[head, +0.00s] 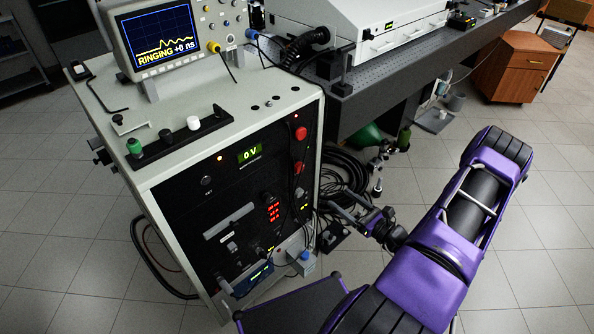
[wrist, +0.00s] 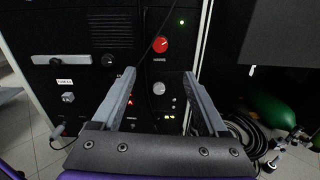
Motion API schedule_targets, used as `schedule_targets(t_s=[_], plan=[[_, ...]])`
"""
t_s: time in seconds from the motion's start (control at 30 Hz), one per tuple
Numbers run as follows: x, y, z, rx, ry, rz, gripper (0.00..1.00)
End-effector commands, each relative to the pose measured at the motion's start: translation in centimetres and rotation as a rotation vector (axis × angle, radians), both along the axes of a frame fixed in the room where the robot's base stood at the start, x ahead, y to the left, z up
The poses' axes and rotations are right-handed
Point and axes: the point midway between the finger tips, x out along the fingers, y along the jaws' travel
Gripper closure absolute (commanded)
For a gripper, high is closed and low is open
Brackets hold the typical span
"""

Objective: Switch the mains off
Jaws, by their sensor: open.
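The equipment rack (head: 165,200) has a black front panel with several controls. In the wrist view, a red knob (wrist: 160,45) sits above a grey knob (wrist: 158,88). To the left, a small switch (wrist: 68,97) sits under a white label (wrist: 65,82) too small to read. I cannot tell which control is the mains. The rack's green display (head: 250,154) reads 0 V, and red digits (head: 272,212) are lit. My gripper (wrist: 159,74) is open and empty, facing the panel, its fingers on either side of the grey knob in the picture. My gripper (head: 342,203) is right of the rack in the head view.
An oscilloscope (head: 165,38) reading "RINGING +0 ns" stands on the rack. An optical table (head: 400,70) is behind. Black coiled cables (head: 340,170) and a green cylinder (head: 366,136) lie beside the rack. A thin black cable hangs across the panel. Tiled floor is open at the right.

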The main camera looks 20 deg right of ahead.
Motion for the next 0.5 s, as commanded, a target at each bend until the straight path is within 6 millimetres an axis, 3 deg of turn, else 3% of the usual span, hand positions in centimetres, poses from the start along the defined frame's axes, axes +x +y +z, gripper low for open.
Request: schedule_targets(t_s=[0.17,0.5], plan=[[2.1,0.8,0.1,-0.001,-0.003,0.004,0.23],[9.0,3.4,0.0,-0.004,-0.001,0.008,0.23]])
